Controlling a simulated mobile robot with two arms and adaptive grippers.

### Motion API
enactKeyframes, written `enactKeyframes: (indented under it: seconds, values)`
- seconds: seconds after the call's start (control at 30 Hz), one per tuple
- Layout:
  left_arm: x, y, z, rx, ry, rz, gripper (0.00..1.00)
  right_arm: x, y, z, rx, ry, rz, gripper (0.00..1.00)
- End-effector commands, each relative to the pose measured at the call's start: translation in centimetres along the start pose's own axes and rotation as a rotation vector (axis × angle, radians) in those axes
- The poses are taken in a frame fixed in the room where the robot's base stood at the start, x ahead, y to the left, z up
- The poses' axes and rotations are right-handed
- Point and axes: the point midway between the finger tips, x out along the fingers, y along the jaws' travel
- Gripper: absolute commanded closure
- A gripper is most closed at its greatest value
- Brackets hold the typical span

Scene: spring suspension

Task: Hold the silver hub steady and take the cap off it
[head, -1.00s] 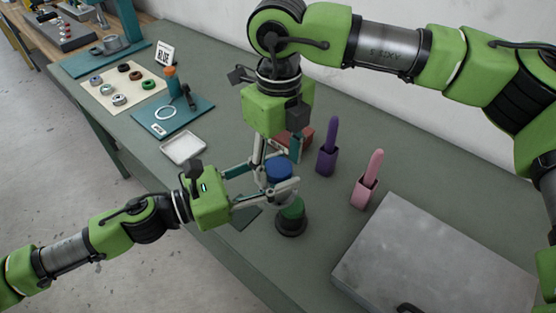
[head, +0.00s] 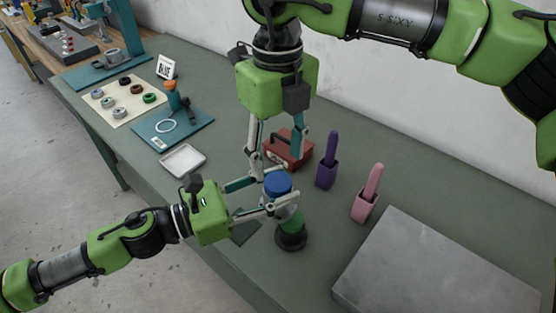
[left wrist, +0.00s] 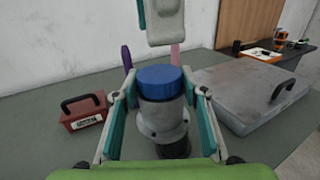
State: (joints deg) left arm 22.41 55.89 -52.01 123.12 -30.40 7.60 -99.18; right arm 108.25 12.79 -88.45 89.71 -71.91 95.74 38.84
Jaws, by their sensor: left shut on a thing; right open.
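The silver hub (head: 283,209) stands upright with a blue cap (head: 278,184) on its top. In the left wrist view the blue cap (left wrist: 160,80) sits on the hub (left wrist: 163,122) between my fingers. My left gripper (head: 270,205) is shut on the hub, below the cap. Under the hub a green part (head: 297,221) and a round black base (head: 291,240) show. My right gripper (head: 277,158) is open and empty, pointing down above the cap and apart from it. One of its fingers shows at the top of the left wrist view.
Behind the hub are a red toolbox (head: 290,148), a purple-handled tool in a holder (head: 328,172) and a pink one (head: 368,200). A large grey metal case (head: 440,265) lies at right. A white tray (head: 183,160) lies at left.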

Motion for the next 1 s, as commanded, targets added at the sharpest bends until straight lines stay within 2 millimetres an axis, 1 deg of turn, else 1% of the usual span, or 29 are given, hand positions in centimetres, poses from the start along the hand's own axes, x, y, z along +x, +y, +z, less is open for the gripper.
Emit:
enactKeyframes:
  seconds: [0.03, 0.17, 0.23, 0.3, 0.37, 0.7, 0.83, 1.0]
  values:
    - [0.0, 0.0, 0.2, 0.001, -0.003, -0.001, 1.00, -0.6, -0.1, 0.1, 0.037, -0.004, -0.005, 0.51]
    - [0.0, 0.0, 0.2, 0.001, -0.003, -0.001, 1.00, -1.6, -0.1, 0.1, 0.124, -0.006, -0.003, 0.51]
    - [0.0, 0.0, 0.1, 0.001, -0.003, -0.001, 1.00, -1.8, -0.1, 0.1, 0.152, -0.005, 0.000, 0.51]
    - [0.0, 0.0, 0.1, 0.001, -0.003, -0.001, 1.00, -1.6, -0.1, 0.1, 0.168, -0.005, 0.001, 0.51]
    - [0.0, 0.0, 0.1, 0.001, -0.003, -0.001, 1.00, -1.0, -0.1, 0.0, 0.172, -0.004, 0.002, 0.51]
    - [0.0, 0.0, 0.2, 0.001, -0.003, -0.001, 1.00, 4.1, -0.1, 0.0, 0.171, -0.002, 0.003, 0.51]
    - [0.0, 0.0, 0.2, 0.001, -0.003, -0.001, 1.00, 5.3, -0.1, 0.1, 0.170, -0.004, 0.003, 0.51]
    - [0.0, 0.0, 0.2, 0.001, -0.003, -0.001, 1.00, 6.0, -0.1, 0.1, 0.170, -0.004, 0.003, 0.51]
